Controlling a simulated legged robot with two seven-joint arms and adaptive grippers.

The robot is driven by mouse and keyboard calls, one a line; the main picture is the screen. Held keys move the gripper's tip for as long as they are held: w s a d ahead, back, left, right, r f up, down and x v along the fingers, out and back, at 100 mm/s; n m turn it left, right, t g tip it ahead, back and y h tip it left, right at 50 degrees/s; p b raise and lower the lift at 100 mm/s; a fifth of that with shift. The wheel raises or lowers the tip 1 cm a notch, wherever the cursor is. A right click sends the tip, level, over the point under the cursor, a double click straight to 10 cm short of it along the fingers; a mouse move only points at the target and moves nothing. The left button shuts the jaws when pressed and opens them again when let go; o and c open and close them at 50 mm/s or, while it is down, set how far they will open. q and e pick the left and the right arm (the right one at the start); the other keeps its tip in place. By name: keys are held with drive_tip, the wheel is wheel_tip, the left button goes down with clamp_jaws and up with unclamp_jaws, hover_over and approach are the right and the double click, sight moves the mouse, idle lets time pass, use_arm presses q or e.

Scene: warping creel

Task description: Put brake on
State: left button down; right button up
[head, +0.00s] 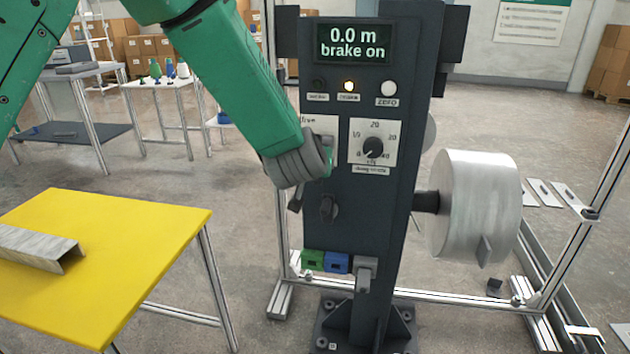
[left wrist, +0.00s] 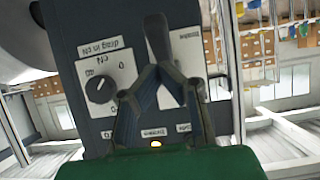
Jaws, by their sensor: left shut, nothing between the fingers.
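The dark control post (head: 338,232) stands in the middle of the head view. Its display (head: 352,41) reads "0.0 m" and "brake on". An amber lamp (head: 348,86) is lit below it. The pale brake plate (head: 318,127) is partly hidden by my left gripper (head: 311,166), which is close to the post's face. In the left wrist view the dark brake lever (left wrist: 157,38) stands just past the tips of my left gripper (left wrist: 162,74). The fingers are shut and empty; I cannot tell whether they touch the lever. My right gripper is out of view.
The drag dial (head: 373,148) is right of the brake plate, and a white ZERO button (head: 388,88) is above it. A large pale spool (head: 473,207) sits right of the post. A yellow table (head: 140,245) with a metal channel (head: 38,247) is at left.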

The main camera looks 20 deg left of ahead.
use_arm(q)
drive_tip(key=shift+f, duration=0.45)
drive_tip(key=shift+w+a+f, duration=0.1)
drive_tip(key=shift+a+f, duration=0.1)
drive_tip(key=shift+f, duration=0.4)
drive_tip(key=shift+d+f, duration=0.1)
drive_tip(key=shift+f, duration=0.2)
